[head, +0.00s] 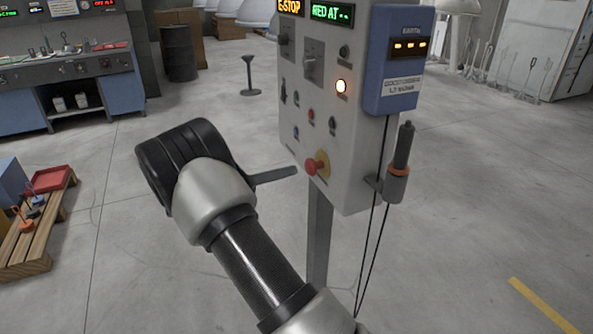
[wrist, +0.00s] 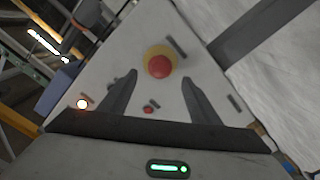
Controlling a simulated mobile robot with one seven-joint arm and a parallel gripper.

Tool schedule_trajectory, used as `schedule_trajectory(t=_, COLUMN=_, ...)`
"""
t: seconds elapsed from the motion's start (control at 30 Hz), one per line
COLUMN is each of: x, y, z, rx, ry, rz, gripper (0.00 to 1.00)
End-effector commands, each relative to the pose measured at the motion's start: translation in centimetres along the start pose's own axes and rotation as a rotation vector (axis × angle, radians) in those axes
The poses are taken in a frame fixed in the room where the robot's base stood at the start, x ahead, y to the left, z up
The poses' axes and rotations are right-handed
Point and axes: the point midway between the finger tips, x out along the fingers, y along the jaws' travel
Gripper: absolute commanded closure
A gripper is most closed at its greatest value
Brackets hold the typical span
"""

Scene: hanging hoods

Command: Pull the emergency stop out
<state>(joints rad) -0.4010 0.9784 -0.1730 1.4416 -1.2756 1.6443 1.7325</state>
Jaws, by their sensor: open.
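The emergency stop is a red mushroom button (head: 311,167) on a yellow round base (head: 323,163), low on the front of a pale control panel (head: 333,120). The panel stands on a grey post. In the wrist view the red button (wrist: 160,66) lies ahead of my gripper (wrist: 157,85), between and beyond the two dark fingertips, with nothing between them. My gripper is open and apart from the button. In the head view one finger (head: 272,176) points right towards the panel, just left of and below the button. The other finger is hidden there.
A blue box (head: 395,60) and a holstered dark-handled tool (head: 401,160) are on the panel's right side, with cables hanging below. A wooden pallet (head: 38,235) lies at left. The floor around is open.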

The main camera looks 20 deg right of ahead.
Motion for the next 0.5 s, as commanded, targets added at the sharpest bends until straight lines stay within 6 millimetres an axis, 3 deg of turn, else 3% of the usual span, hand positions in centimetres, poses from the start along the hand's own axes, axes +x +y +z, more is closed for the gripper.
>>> schedule_trajectory(t=0.1, x=-3.2, y=-0.1, z=0.0, rx=0.0, ry=0.002, rz=-0.003, gripper=0.43)
schedule_trajectory(t=0.3, x=-7.8, y=-0.1, z=0.0, rx=0.001, ry=0.002, rz=-0.003, gripper=0.43)
schedule_trajectory(t=0.5, x=-10.5, y=0.0, z=0.0, rx=0.0, ry=0.0, rz=-0.001, gripper=0.43)
